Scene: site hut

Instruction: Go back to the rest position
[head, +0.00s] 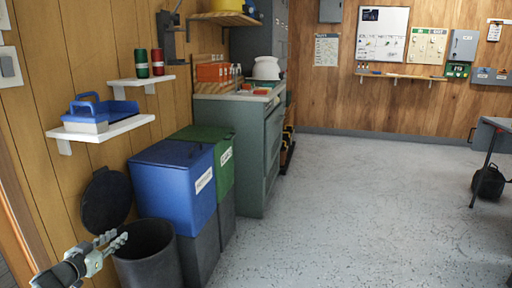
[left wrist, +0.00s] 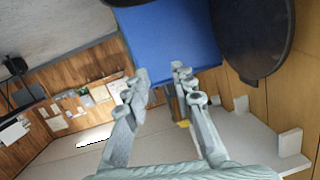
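My left gripper (head: 118,237) is at the lower left of the head view, in front of the open black bin (head: 146,258). In the left wrist view the left gripper (left wrist: 161,72) has its two fingertips apart, with nothing seen held between them. The blue box bin (left wrist: 172,40) shows behind the fingertips there. My right gripper is in neither view.
The black bin's round lid (head: 106,199) stands raised by the wall. The blue bin (head: 175,185) and green bin (head: 219,155) stand beyond it.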

